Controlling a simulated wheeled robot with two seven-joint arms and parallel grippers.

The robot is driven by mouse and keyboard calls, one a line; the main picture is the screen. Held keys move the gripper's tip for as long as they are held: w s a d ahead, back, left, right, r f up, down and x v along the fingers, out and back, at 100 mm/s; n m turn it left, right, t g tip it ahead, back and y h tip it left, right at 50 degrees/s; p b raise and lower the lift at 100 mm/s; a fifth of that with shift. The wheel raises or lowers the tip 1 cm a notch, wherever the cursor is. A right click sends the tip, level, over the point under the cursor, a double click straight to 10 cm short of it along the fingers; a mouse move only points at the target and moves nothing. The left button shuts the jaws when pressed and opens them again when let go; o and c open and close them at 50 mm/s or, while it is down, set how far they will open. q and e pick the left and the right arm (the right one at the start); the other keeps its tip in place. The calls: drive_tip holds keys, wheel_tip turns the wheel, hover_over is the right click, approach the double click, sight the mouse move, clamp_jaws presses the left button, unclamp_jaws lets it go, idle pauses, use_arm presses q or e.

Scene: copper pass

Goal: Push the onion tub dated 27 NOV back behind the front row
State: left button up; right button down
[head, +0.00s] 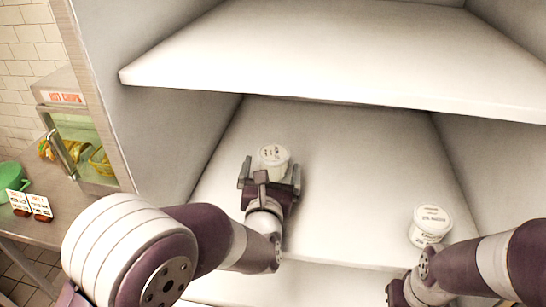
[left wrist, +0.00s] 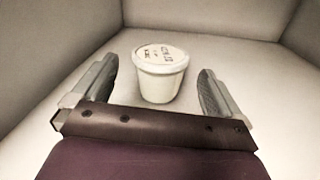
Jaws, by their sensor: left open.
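A white lidded tub (head: 273,157) stands upright on the lower shelf, left of the middle. My left gripper (head: 270,178) is just in front of it, open. In the left wrist view the tub (left wrist: 160,76) stands between and slightly beyond the open fingers, with a gap on both sides. The print on its lid is too small to read. A second white lidded tub (head: 431,224) stands upright near the shelf's front right. My right arm is at the lower right, its gripper cut off by the frame edge, and no fingers show.
The lower shelf (head: 350,150) is bare behind and between the tubs. An upper shelf board (head: 330,50) hangs above, and side walls close in the bay. At far left, a counter holds a hot food case (head: 75,130), a green bowl (head: 10,176) and small cards (head: 30,204).

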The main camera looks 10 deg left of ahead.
sight(275, 146)
use_arm(q)
drive_tip(key=shift+w+a, duration=0.2)
drive_tip(key=shift+w, duration=2.4)
drive_tip(key=c, duration=1.1)
